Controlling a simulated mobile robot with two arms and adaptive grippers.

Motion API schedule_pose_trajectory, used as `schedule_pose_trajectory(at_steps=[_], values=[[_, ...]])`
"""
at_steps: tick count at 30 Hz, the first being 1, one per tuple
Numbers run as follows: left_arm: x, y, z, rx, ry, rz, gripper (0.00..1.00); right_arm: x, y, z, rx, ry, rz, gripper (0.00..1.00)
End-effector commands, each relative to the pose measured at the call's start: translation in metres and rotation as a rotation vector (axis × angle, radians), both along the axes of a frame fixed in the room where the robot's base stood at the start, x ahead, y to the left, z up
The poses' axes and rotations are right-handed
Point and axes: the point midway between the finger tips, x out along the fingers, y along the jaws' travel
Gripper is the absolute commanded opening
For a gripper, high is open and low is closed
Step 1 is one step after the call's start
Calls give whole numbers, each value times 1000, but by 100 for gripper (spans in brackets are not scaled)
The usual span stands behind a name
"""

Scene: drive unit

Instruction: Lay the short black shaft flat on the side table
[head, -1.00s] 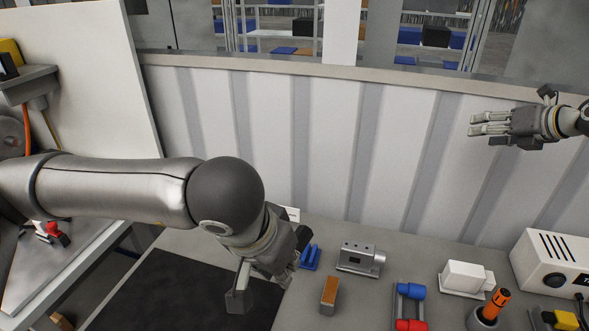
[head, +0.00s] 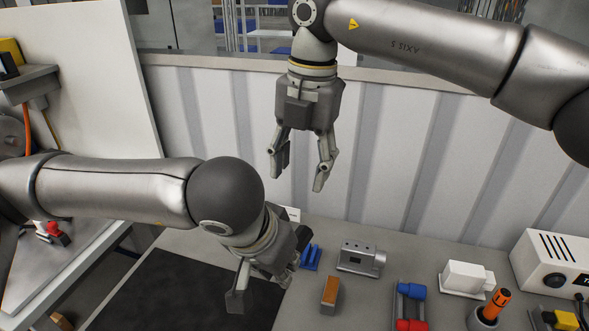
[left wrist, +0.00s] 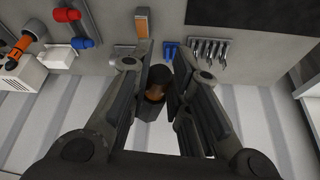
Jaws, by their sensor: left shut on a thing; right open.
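My left gripper (head: 264,282) is shut, low over the workbench beside the black mat. In the left wrist view, its fingers (left wrist: 166,78) close on a short dark cylinder with a brown part (left wrist: 155,94), which appears to be the short black shaft. The head view hides it behind the gripper. My right gripper (head: 296,170) is open and empty, pointing down, high in front of the ribbed wall. A grey table (head: 45,285), likely the side table, stands at the left, partly behind my left arm.
The black mat (head: 165,295) on the bench (head: 285,315) is bare where visible. Right of the left gripper are a blue rack (head: 311,258), an orange-topped block (head: 330,294), a grey motor-like part (head: 360,258), red and blue parts (head: 410,292) and a white box (head: 553,268).

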Motion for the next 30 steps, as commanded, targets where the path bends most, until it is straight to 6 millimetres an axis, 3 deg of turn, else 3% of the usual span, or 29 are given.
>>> schedule_pose_trajectory(at_steps=[3, 8, 24, 30], values=[[0, 0, 0, 0, -1, 0, 0, -16, 7, 0, -61, 11, -23, 53], [0, 0, 0, 0, -1, 0, 0, -21, 9, -6, -86, 16, -38, 53], [0, 0, 0, 0, -1, 0, 0, -21, 8, -98, -84, 17, -38, 53], [0, 0, 0, 0, -1, 0, 0, -21, 8, -116, -83, 16, -38, 53]])
